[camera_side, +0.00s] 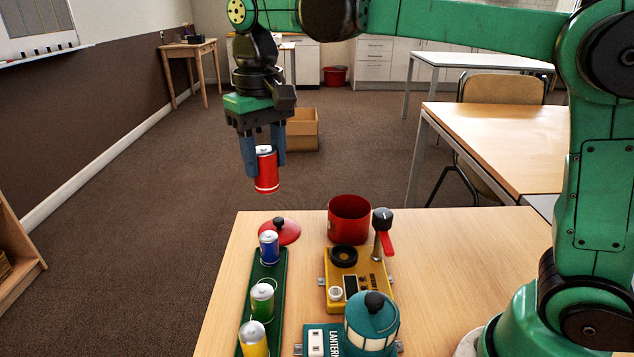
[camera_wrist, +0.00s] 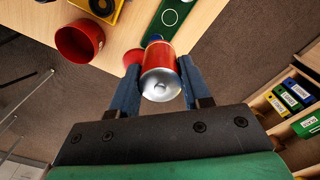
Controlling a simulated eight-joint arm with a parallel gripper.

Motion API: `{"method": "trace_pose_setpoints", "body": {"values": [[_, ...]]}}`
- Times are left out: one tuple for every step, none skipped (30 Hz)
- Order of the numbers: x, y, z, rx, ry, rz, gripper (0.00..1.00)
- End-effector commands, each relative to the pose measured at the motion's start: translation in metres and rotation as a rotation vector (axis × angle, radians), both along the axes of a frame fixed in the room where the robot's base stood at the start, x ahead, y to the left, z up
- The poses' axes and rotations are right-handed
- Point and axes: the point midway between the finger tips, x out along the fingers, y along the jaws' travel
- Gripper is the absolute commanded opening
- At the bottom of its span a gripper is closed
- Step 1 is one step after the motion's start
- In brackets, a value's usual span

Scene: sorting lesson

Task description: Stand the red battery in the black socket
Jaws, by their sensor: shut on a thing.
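My gripper (camera_side: 264,160) is shut on the red battery (camera_side: 267,180), which hangs upright between the two blue-grey fingers, high above the floor side of the table's far left edge. In the wrist view the red battery (camera_wrist: 160,68) shows its silver end between the fingertips (camera_wrist: 160,78). The black socket (camera_side: 344,256) is a dark ring on top of a yellow box (camera_side: 372,293) on the table, to the right of and nearer the camera than the battery. The ring looks empty in the side view.
A green tray (camera_side: 262,338) holds blue (camera_side: 269,246), green (camera_side: 262,301) and yellow (camera_side: 254,340) batteries. A red pot (camera_side: 349,222) and red lid (camera_side: 288,232) stand at the back. A black-knobbed lever (camera_side: 381,232) rises beside the socket; a teal lantern (camera_side: 371,325) stands in front.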

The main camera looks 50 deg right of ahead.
Motion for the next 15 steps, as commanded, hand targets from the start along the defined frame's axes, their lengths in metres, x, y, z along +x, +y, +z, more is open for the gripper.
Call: {"method": "trace_pose_setpoints", "body": {"values": [[-0.003,-0.014,-0.009,0.000,0.000,-0.041,0.00],[-0.005,-0.023,-0.016,0.000,0.000,-0.066,0.00],[-0.009,-0.034,-0.025,0.000,0.000,-0.101,0.00],[-0.013,-0.043,-0.032,0.000,0.000,-0.127,0.00],[-0.017,-0.051,-0.040,0.000,0.000,-0.153,0.00],[-0.024,-0.061,-0.049,0.000,-0.001,-0.186,0.00],[-0.028,-0.068,-0.055,0.001,-0.001,-0.210,0.00],[-0.033,-0.074,-0.061,0.001,-0.001,-0.231,0.00],[-0.040,-0.081,-0.068,0.001,-0.001,-0.258,0.00],[-0.044,-0.086,-0.073,0.001,-0.001,-0.276,0.00],[-0.048,-0.090,-0.077,0.001,-0.001,-0.290,0.00],[-0.053,-0.094,-0.082,0.001,-0.001,-0.308,0.00],[-0.056,-0.096,-0.084,0.001,-0.001,-0.317,0.00],[-0.058,-0.098,-0.087,0.001,-0.001,-0.325,0.00],[-0.060,-0.100,-0.090,0.001,-0.001,-0.333,0.00]]}}
